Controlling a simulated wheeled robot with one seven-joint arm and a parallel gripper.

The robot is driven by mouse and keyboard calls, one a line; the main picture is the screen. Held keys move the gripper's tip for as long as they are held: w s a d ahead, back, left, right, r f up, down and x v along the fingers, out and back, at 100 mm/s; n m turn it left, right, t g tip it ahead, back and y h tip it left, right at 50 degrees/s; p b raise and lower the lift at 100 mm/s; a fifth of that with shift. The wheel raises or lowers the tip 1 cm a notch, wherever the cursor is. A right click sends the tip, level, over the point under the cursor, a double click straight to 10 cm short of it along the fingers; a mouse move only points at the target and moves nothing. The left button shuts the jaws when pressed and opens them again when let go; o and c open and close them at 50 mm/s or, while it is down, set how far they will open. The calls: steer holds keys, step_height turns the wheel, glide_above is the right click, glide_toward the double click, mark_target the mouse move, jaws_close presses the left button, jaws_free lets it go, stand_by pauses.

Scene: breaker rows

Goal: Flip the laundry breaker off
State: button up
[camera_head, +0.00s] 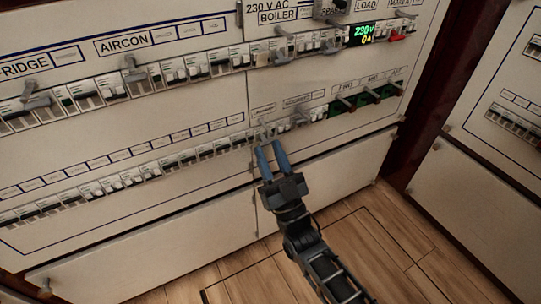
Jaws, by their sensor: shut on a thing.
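My gripper (268,146) has its blue fingers at the lower row of breakers on the white panel. It is shut on a grey breaker lever (266,130), which shows just above the fingertips. A small label (263,109) sits above this lever, but its writing is too small to read surely, so I cannot confirm it as the laundry breaker. The fingers partly hide the lever's lower end, and I cannot tell its switch position.
Another grey lever (302,117) stands close on the right, with green-based breakers (371,96) beyond it. Small breakers (165,168) line the row to the left. Above, levers stick out under the AIRCON (122,44) and BOILER labels. The wooden floor (350,245) below is clear.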

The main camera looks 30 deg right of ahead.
steer(key=o, duration=1)
steer(key=shift+o, duration=0.2)
steer(key=v, duration=0.8)
steer(key=shift+p, duration=0.45)
steer(key=s+f+g, duration=0.1)
steer(key=s+g, duration=0.5)
steer(key=s, duration=1.4)
steer(key=s+r+g, duration=0.5)
steer(key=s+r, duration=0.4)
steer(key=s, duration=0.5)
step_height(320, 180, up, 36)
steer(key=p, duration=3.4)
steer(key=shift+s+g+p, duration=0.3)
steer(key=shift+s+p, duration=0.05)
